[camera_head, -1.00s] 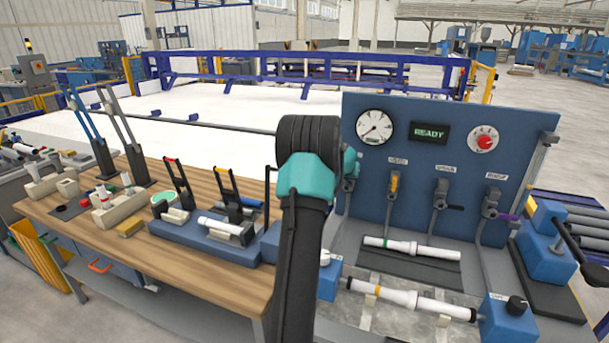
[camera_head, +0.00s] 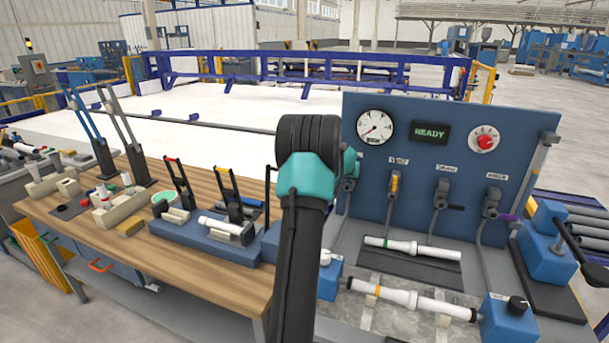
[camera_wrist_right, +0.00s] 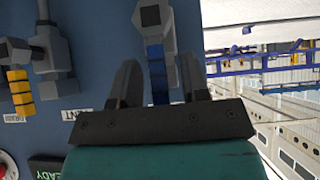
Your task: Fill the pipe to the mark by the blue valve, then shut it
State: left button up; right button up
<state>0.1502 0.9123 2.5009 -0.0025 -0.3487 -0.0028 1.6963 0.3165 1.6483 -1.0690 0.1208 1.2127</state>
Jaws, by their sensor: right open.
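My right arm rises in the middle of the head view, and its gripper (camera_head: 351,161) is mostly hidden behind it, by the panel's left edge. In the right wrist view my right gripper (camera_wrist_right: 158,62) is open. Its fingers stand on either side of the blue handle of the blue valve (camera_wrist_right: 156,82), apart from it. A white pipe (camera_head: 398,297) with an orange band lies across the rig between two blue end blocks. A mark or water level cannot be made out. My left gripper is out of view.
The blue panel (camera_head: 460,110) carries a round gauge (camera_head: 375,127), a display (camera_head: 429,133) reading READY, a red knob (camera_head: 485,139) and more valves, one with a yellow handle (camera_head: 394,184). Another white pipe (camera_head: 412,248) lies on a dark mat. A wooden bench (camera_head: 190,262) with fixtures stands left.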

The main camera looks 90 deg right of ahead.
jog(key=v, duration=1.7)
jog(key=shift+r, duration=0.1)
